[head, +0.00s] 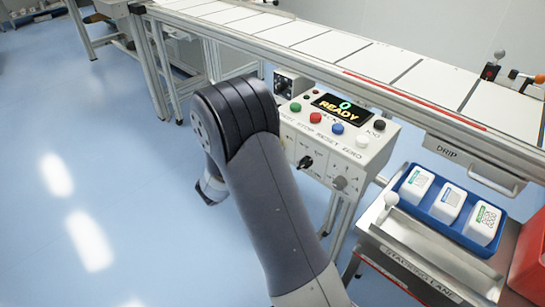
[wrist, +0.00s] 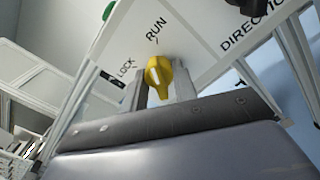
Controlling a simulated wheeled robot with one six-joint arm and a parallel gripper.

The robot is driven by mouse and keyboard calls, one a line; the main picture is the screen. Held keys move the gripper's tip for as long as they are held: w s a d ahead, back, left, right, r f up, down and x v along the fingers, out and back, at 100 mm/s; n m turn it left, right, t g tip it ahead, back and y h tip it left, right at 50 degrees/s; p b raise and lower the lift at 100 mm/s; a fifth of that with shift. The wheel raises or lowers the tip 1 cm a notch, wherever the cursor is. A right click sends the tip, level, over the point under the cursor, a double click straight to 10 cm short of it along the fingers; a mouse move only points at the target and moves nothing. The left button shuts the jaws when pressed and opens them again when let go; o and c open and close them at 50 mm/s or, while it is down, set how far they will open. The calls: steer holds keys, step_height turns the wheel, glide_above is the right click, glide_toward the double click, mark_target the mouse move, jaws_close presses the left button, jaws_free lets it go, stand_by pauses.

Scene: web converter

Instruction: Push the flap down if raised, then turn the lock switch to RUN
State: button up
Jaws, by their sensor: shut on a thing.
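The yellow lock switch (wrist: 158,82) is on a white panel (wrist: 185,25) in the wrist view, with the printed words LOCK and RUN beside it. Its white mark points up the panel, roughly between the two words; its exact setting is hard to tell. My gripper (wrist: 158,88) has one finger on each side of the switch and is shut on it. In the head view my arm hides the gripper and the switch. I cannot make out a flap in either view.
The control box (head: 338,135) has several buttons and a display (head: 342,107) reading READY. A conveyor (head: 350,52) runs behind it. Open blue floor (head: 100,140) lies at left.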

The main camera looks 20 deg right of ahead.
steer(key=shift+m+b, duration=1.2)
steer(key=shift+b, duration=0.05)
steer(key=o, duration=1)
steer(key=shift+c, duration=0.2)
steer(key=shift+a, duration=0.1)
steer(key=p+v, duration=0.1)
steer(key=v, duration=0.9)
steer(key=shift+s+a, duration=0.15)
steer(key=shift+a, duration=0.15)
